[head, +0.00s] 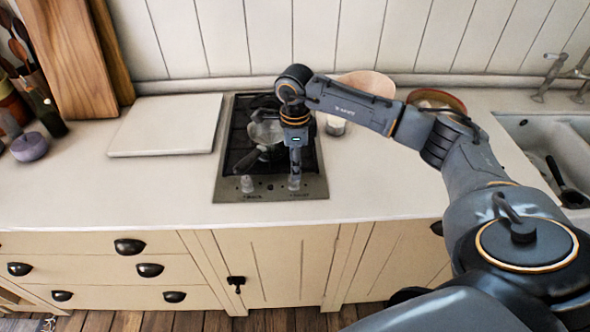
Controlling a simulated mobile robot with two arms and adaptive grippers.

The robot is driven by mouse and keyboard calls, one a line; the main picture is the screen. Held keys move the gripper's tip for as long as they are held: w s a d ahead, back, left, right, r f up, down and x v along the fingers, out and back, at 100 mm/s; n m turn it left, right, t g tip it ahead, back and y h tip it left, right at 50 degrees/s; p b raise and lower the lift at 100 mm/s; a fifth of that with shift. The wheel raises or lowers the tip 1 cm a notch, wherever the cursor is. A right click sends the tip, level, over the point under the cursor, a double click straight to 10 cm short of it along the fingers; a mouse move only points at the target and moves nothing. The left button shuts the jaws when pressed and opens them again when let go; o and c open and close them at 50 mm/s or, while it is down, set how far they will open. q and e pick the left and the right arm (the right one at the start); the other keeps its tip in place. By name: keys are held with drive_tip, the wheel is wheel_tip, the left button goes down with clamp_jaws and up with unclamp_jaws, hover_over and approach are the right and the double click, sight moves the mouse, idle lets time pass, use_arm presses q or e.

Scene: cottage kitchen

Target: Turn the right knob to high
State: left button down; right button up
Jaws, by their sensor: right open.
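The cooktop (228,190) is a dark hob with a metal front panel, set in the white counter. Its left knob (247,184) shows clearly on the panel. My right gripper (295,182) points straight down over the right part of the panel, where the right knob sits. The gripper is open, with its fingertips at about knob height in the picture. The fingers mostly hide the right knob, so its setting and any contact with it cannot be told. My left gripper is not in view.
A pan (266,132) stands on the hob behind the gripper, its handle toward the front left. A white board (168,125) lies to the left. A small cup (335,126) and bowls (436,99) stand to the right, before the sink (540,130). The front counter strip is clear.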

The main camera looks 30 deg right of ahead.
sight(293, 182)
wheel_tip(293, 182, down, 5)
drive_tip(key=shift+p, duration=0.45)
clamp_jaws()
